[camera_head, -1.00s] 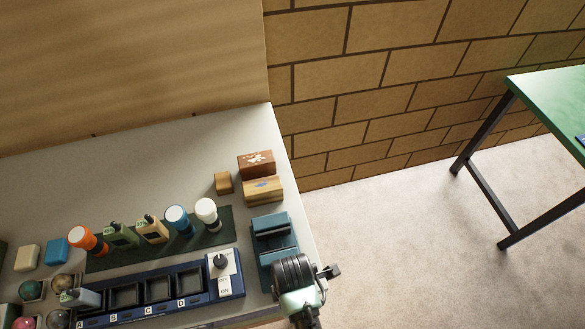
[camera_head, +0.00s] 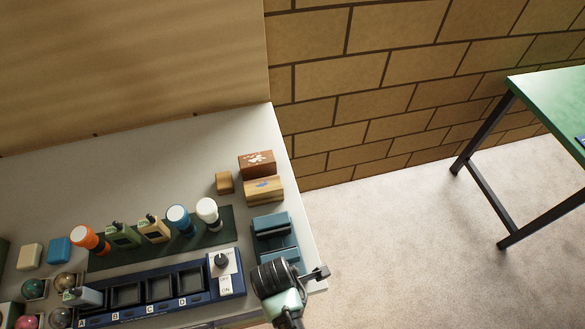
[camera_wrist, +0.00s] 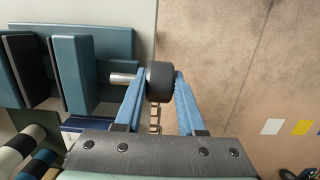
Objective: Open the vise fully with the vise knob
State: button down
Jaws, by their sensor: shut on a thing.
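The teal vise (camera_head: 272,223) stands at the right end of the bench. In the wrist view the vise (camera_wrist: 82,62) shows two jaws with dark pads facing each other and a gap between them. The black round vise knob (camera_wrist: 160,81) sits on a metal shaft on the vise's right side. My gripper (camera_wrist: 161,76) is shut on the knob, with a blue finger on either side of it. In the head view my wrist covers the knob and the fingertips.
Left of the vise are a blue tray with labelled compartments (camera_head: 200,307) and a switch box (camera_head: 225,270). Several bottles stand on a dark mat (camera_head: 220,225). Wooden blocks (camera_head: 263,188) lie behind the vise. Open floor (camera_head: 400,250) is to the right.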

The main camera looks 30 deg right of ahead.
jog(key=h, duration=0.1)
jog(key=g+h, duration=0.1)
jog(key=h, duration=0.1)
jog(key=shift+w+a, duration=0.15)
jog(key=shift+a, duration=0.2)
jog(key=h, duration=0.1)
jog(key=h+b, duration=0.1)
jog(key=g+h, duration=0.1)
jog(key=shift+w+a+f+h, duration=0.1)
jog(key=shift+a+f+h, duration=0.15)
jog(key=shift+h, duration=0.05)
jog(key=h+b, duration=0.3)
jog(key=g+h+b, duration=0.1)
jog(key=b, duration=0.1)
jog(key=shift+a+f, duration=0.25)
jog(key=shift+f, duration=0.05)
jog(key=shift+a+g+h+b, duration=0.1)
jog(key=shift+g+h+b, duration=0.3)
jog(key=shift+h+b, duration=0.8)
jog(key=shift+g+h+b, duration=0.3)
jog(key=shift+h+b, duration=0.3)
jog(key=shift+h, duration=0.5)
jog(key=c, duration=0.5)
grip_release()
jog(key=shift+a, duration=0.1)
